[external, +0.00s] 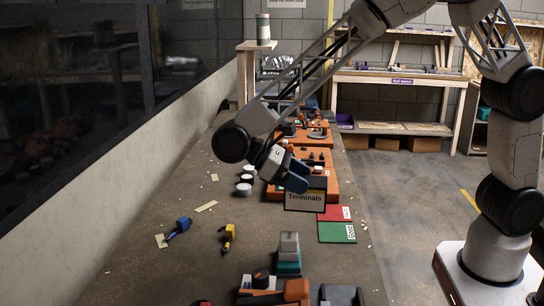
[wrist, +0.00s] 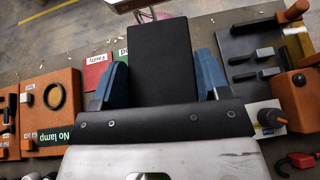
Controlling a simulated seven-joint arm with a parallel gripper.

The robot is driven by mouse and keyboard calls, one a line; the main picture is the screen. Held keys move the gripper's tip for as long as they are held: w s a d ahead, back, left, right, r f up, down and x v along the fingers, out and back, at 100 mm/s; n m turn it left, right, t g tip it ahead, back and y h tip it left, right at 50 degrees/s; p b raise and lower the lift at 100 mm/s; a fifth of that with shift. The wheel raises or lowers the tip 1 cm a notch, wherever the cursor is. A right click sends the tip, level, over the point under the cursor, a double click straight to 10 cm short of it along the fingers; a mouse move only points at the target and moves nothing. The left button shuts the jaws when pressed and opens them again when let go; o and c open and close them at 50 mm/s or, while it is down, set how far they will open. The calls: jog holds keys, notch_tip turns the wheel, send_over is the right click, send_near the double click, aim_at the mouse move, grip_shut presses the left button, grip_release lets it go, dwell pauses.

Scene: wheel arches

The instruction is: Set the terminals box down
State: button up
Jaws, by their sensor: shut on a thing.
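In the wrist view the black face of the box (wrist: 164,65) fills the gap between the two blue fingers (wrist: 208,72). The box hides part of the bench and the orange tray behind it.
A red mat (external: 335,213) and a green mat (external: 337,233) lie right of the box on the bench (external: 190,262). A blue tool (external: 179,228), a yellow tool (external: 228,236) and small scraps lie left. A teal-and-grey item (external: 289,257) stands in front.

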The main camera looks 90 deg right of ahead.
jog(key=w+a+r+m+t+y, duration=0.4)
jog(key=w+a+m+t+y, duration=0.15)
jog(key=w+m, duration=0.35)
jog(key=w+a+r+m+t+y, duration=0.35)
jog(key=w+m+t+y, duration=0.35)
jog(key=w, duration=0.3)
notch_tip(320, 180, down, 11)
jog(key=m+h, duration=0.1)
jog(key=shift+s+a+f, duration=0.2)
jog(key=shift+a, duration=0.1)
notch_tip(320, 180, down, 6)
jog(key=shift+f, duration=0.15)
jog(key=shift+f, duration=1.85)
jog(key=shift+f, duration=0.15)
